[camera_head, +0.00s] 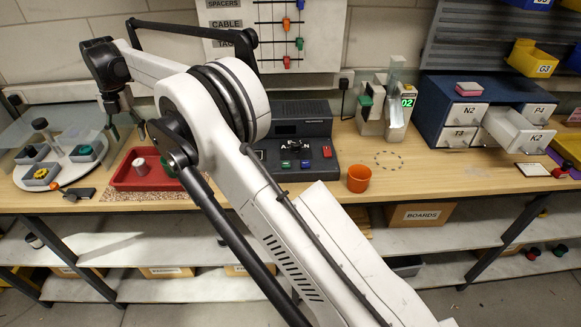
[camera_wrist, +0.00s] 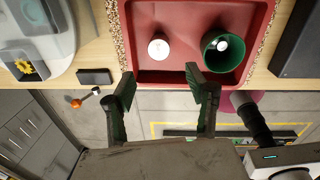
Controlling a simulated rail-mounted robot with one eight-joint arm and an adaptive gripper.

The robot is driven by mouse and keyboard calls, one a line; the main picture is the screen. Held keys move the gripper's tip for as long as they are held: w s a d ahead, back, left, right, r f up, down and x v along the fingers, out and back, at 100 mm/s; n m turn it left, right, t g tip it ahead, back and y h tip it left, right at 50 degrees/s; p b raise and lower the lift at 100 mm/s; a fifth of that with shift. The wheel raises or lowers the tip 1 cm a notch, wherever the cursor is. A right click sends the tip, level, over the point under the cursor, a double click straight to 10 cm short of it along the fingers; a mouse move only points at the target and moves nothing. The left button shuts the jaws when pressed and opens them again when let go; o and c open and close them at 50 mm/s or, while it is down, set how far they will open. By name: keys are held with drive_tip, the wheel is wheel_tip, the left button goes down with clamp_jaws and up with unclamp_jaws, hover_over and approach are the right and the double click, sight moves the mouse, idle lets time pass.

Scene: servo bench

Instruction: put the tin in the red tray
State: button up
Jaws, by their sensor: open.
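The red tray (camera_head: 122,183) lies on the left part of the bench, on a speckled mat. In the wrist view the tray (camera_wrist: 190,77) fills the top middle. A small pale cylinder, apparently the tin (camera_head: 140,168), stands upright in the tray; it also shows in the wrist view (camera_wrist: 158,50), seen from above. A green cup (camera_wrist: 213,68) with a small white thing inside is in the tray to its right. My gripper (camera_head: 128,135) is above the tray, its fingers apart. In the wrist view my gripper (camera_wrist: 160,80) is empty, with the tin beyond the fingertips, untouched.
A pale round stand with small grey bins (camera_head: 40,174) is left of the tray. A dark box (camera_head: 78,194) lies near the front edge. A dark console (camera_head: 300,150), an orange cup (camera_head: 358,178) and a blue drawer cabinet (camera_head: 440,110) are to the right. My arm crosses the middle.

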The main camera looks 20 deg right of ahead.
drive_tip(key=s+d+r+m+t, duration=0.25)
drive_tip(key=d+r+m, duration=0.55)
drive_tip(key=d+r, duration=0.55)
drive_tip(key=s+d+r+m+t, duration=0.1)
drive_tip(key=s+d+r+m, duration=0.2)
drive_tip(key=s+d+m, duration=0.4)
drive_tip(key=s+d+r+m, duration=0.2)
drive_tip(key=s+d, duration=0.2)
drive_tip(key=d, duration=0.5)
drive_tip(key=s+d+f+m+t, duration=0.1)
drive_tip(key=s+d+m+t, duration=0.1)
drive_tip(key=s+d+m, duration=1.05)
drive_tip(key=s+d+f+m+t, duration=0.1)
drive_tip(key=s+d+f+m, duration=0.1)
drive_tip(key=s, duration=0.6)
drive_tip(key=s+d+f+m, duration=0.3)
drive_tip(key=s+d+f, duration=0.1)
drive_tip(key=s+f, duration=0.3)
drive_tip(key=shift+s+f+t+h, duration=0.3)
drive_tip(key=shift+s+t+h, duration=0.1)
drive_tip(key=shift+s, duration=0.35)
drive_tip(key=shift+m, duration=0.25)
wheel_tip(320, 180, down, 3)
drive_tip(key=b, duration=0.3)
drive_tip(key=shift+f, duration=0.15)
